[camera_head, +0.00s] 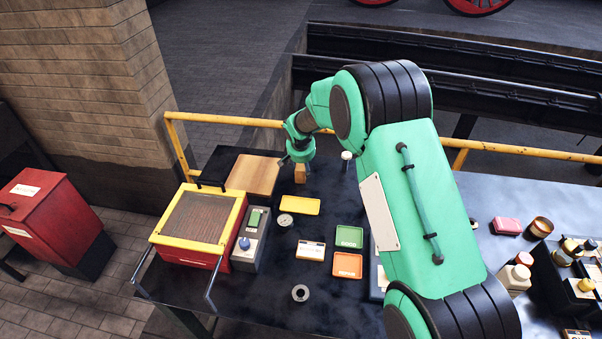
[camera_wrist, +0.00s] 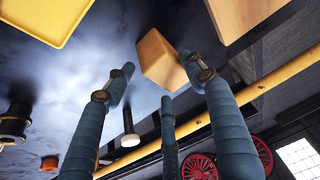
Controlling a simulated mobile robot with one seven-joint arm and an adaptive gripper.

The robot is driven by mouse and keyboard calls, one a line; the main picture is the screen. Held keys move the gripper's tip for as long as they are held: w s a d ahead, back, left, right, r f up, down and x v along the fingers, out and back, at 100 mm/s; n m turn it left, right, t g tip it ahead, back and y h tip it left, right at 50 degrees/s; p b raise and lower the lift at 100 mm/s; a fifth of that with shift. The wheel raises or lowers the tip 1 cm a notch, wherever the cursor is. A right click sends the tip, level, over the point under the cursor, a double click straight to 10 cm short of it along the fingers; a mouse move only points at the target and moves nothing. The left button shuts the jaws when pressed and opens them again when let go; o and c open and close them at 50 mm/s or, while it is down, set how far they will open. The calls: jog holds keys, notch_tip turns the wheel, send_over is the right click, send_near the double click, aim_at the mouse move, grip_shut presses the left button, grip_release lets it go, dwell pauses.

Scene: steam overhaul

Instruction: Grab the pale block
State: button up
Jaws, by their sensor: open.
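The pale block (camera_head: 300,174) is a small tan wooden block on the dark table, just below my gripper (camera_head: 299,158) in the head view. In the wrist view the block (camera_wrist: 163,58) shows at the top middle, its lower part reaching between the tips of two blue-grey fingers of my gripper (camera_wrist: 158,72). The right fingertip overlaps the block's edge in the picture; I cannot tell whether it touches. The fingers are spread and hold nothing. A third finger stands below the block in the picture.
A wooden board (camera_head: 253,174) lies left of the block and a yellow tray (camera_head: 299,205) in front. A white-topped post (camera_head: 346,156) stands to the right. A yellow rail (camera_head: 225,119) runs along the table's back edge. A red-yellow box (camera_head: 174,249) stands at the left.

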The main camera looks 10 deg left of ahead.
jog(key=shift+b+x, duration=0.35)
jog(key=shift+x, duration=2.25)
jog(key=shift+a, duration=0.1)
jog(key=c, duration=0.9)
